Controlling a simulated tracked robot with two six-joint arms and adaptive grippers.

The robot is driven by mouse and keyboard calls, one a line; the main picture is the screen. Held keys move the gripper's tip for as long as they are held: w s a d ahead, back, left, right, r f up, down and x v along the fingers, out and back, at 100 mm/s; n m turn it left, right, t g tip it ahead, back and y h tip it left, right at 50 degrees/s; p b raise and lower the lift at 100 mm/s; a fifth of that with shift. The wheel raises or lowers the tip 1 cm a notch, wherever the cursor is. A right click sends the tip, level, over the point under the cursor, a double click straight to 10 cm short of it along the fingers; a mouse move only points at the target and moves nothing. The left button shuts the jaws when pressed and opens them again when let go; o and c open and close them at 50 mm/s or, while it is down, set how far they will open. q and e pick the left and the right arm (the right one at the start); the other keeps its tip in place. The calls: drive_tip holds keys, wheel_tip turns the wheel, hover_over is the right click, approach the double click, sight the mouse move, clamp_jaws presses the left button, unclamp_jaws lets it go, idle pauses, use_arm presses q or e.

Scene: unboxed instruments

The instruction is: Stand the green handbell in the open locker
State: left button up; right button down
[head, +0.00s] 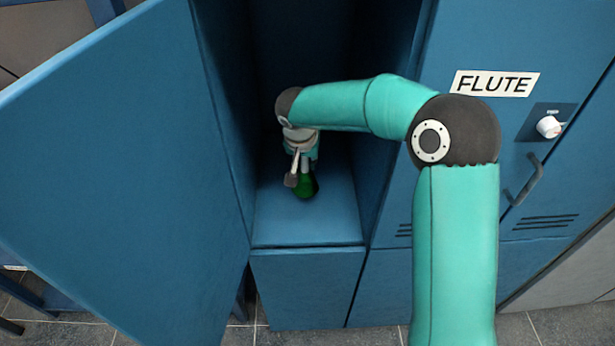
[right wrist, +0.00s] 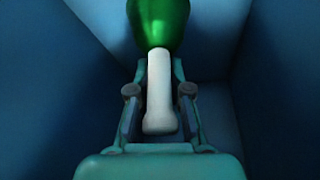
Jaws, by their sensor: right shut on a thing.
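The green handbell (head: 308,185) is inside the open locker (head: 335,222), over the locker floor. In the right wrist view the green bell body (right wrist: 158,22) shows at the top, with its pale handle (right wrist: 160,85) running down between my fingers. My right gripper (head: 299,176) is shut on the handle; the fingers also show in the right wrist view (right wrist: 160,108), one on each side of it. The arm and gripper hide part of the bell in the head view. I cannot tell whether the bell touches the locker floor. My left gripper is not in view.
The blue locker door (head: 130,160) stands swung open on the left. A shut locker labelled FLUTE (head: 495,83) is on the right, with a white knob (head: 548,127) and a handle (head: 528,180). The locker's side walls are close around my right gripper.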

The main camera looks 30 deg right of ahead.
sight(306, 176)
wheel_tip(306, 176, down, 6)
drive_tip(key=shift+r, duration=0.15)
drive_tip(key=c, duration=1.1)
unclamp_jaws()
drive_tip(key=shift+r, duration=0.1)
drive_tip(key=v, duration=1.2)
